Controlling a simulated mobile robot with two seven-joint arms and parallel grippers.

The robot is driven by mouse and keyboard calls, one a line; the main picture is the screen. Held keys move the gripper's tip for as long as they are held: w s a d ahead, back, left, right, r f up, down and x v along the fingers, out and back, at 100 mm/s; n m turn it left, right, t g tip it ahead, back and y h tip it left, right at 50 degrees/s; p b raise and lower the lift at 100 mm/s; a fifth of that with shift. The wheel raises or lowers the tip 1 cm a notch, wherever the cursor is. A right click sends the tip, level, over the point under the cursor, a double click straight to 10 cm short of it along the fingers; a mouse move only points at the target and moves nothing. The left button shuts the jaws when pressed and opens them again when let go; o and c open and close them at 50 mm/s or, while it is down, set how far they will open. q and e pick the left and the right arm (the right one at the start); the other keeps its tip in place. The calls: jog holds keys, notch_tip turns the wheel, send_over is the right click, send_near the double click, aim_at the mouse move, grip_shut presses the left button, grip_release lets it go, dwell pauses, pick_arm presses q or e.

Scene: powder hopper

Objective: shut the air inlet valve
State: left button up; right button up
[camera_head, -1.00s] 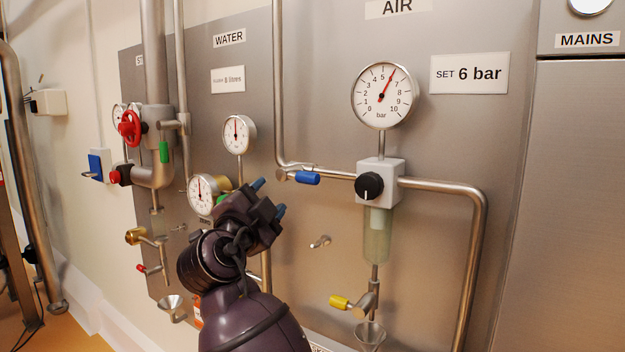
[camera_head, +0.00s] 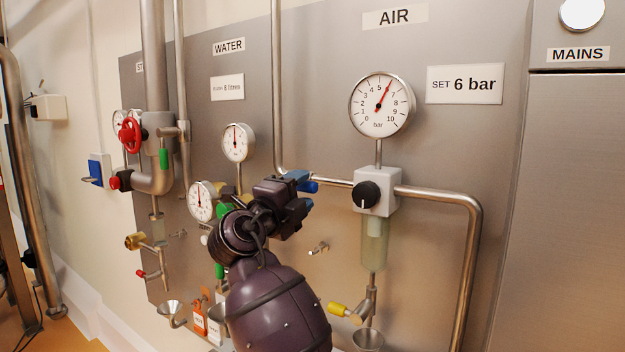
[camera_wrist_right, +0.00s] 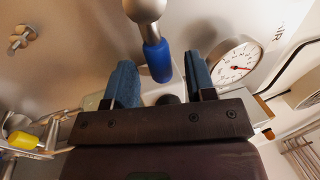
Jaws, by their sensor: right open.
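The air inlet valve has a blue lever (camera_head: 310,187) on the pipe under the AIR label. The lever lies roughly along the horizontal pipe, left of the white regulator block. My right gripper (camera_head: 302,190) is open at the lever and partly covers the valve in the head view. In the right wrist view, the blue lever (camera_wrist_right: 157,62) appears between the two spread blue fingers of the gripper (camera_wrist_right: 160,76), with gaps on both sides. I cannot tell whether the fingers touch it. My left gripper is not in view.
The regulator block (camera_head: 376,192) with a black knob stands right of the lever. The air gauge (camera_head: 381,104) above reads about 6 bar. A yellow-handled drain valve (camera_head: 338,309) sits lower down. Water gauges (camera_head: 238,142) and pipes are left of my arm.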

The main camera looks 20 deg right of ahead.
aim_at(312, 182)
jog(key=shift+x, duration=2.1)
